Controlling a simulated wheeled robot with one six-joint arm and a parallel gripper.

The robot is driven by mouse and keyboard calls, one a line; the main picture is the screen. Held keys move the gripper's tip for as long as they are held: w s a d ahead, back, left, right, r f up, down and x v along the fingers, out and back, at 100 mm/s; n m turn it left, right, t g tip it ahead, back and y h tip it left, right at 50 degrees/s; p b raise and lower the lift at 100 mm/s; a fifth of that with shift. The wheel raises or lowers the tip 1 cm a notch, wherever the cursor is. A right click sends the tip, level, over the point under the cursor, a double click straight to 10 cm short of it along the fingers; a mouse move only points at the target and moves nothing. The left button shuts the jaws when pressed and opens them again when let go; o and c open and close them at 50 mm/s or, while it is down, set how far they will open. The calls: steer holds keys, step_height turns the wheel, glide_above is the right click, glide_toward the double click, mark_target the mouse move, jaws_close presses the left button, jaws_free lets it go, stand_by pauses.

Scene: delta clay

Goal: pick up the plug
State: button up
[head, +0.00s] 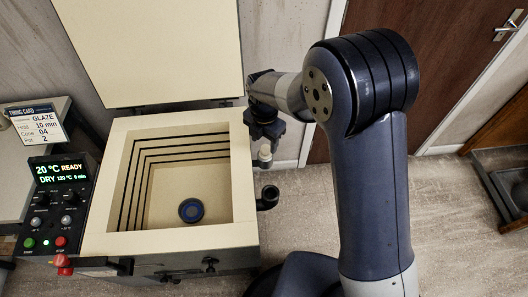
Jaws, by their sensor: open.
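A small cream piece that looks like the plug (265,154) shows just right of the kiln's right wall, directly below my gripper (264,138). My gripper is dark, points down and is open. Its fingertips are at or just above the plug's top; I cannot tell whether the plug is between them or touching them. What supports the plug is not clear.
A control panel (57,205) stands left.

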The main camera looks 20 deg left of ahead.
mark_target(265, 148)
steer(key=shift+w+f+p, duration=0.2)
steer(key=shift+f+p, duration=0.15)
steer(key=shift+f, duration=0.95)
steer(key=shift+w+f+p, duration=0.2)
steer(key=shift+f+p, duration=0.15)
steer(key=shift+f, duration=0.95)
steer(key=shift+c, duration=0.3)
steer(key=c, duration=1)
steer(key=shift+r, duration=0.15)
step_height(265, 148, up, 10)
steer(key=shift+b, duration=0.7)
steer(key=shift+r+p, duration=0.55)
steer(key=shift+r, duration=0.35)
